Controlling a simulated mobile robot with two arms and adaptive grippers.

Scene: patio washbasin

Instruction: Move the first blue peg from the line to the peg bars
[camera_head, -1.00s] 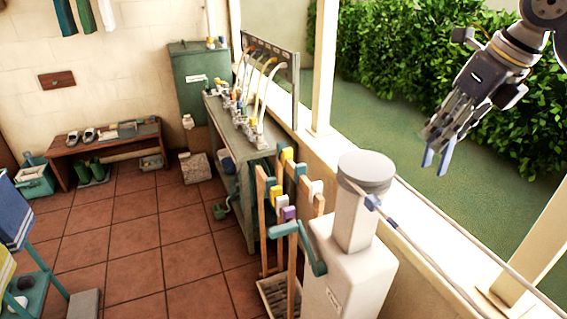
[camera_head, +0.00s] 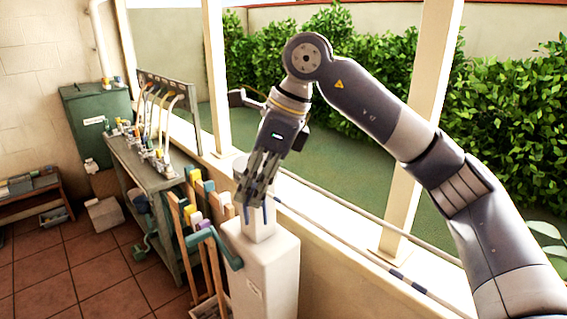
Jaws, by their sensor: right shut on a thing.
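My right gripper (camera_head: 255,208) is shut on a blue peg (camera_head: 265,214), whose two slim blue prongs point down below the fingers. It hangs in front of the white pump-like post. A pale line (camera_head: 340,238) runs along the white ledge to the lower right, with blue-grey pieces on it near the gripper and farther along. Small coloured pieces (camera_head: 158,155) stand in rows on the grey-green bench; I cannot tell whether these are the peg bars. My left gripper is out of view.
A white block-shaped stand (camera_head: 262,270) is below the gripper. Wooden handles with coloured tops (camera_head: 196,215) stand left of it, in front of the bench (camera_head: 150,185). A green cabinet (camera_head: 95,120) is behind. Pale window posts (camera_head: 420,130) rise from the ledge. Tiled floor is open at left.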

